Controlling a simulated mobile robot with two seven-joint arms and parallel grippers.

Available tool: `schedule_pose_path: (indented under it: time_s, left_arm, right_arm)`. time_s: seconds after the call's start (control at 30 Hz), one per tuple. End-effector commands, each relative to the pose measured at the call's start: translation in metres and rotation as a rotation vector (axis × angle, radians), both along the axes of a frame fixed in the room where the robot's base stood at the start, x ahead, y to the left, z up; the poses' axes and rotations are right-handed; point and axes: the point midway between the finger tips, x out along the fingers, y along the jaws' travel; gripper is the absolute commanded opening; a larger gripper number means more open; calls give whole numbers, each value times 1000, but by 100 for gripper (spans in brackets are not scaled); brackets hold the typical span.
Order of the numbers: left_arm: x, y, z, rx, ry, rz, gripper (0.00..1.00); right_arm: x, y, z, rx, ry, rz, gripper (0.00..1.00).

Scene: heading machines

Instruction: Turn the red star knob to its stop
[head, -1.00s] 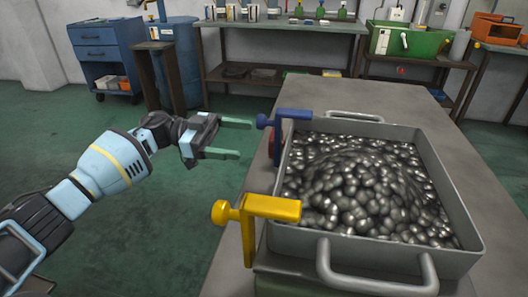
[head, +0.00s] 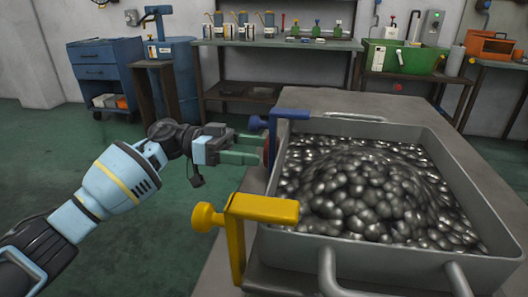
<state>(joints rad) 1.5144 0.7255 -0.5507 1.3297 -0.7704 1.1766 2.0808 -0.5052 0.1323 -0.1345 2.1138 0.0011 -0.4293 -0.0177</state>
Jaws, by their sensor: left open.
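My right gripper is out of view.
A yellow clamp (head: 262,208) stands nearer on the same tray wall. The tray is heaped with shiny metal pieces (head: 360,185) and stands on a grey table (head: 400,105). Open green floor (head: 150,230) lies to the left. A blue drawer cabinet (head: 98,65) stands at the back.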

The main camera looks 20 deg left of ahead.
Motion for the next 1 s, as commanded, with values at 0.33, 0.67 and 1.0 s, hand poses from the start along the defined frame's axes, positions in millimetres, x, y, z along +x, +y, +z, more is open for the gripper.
schedule_pose_path:
  time_s: [0.33,0.67,1.0]
  left_arm:
    - [5,-25,0,0,0,1,83]
    - [5,-25,0,0,-1,1,68]
    - [5,-25,0,1,-3,1,38]
  right_arm:
    - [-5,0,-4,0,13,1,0]
    - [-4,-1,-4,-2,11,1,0]
    - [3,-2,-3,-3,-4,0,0]
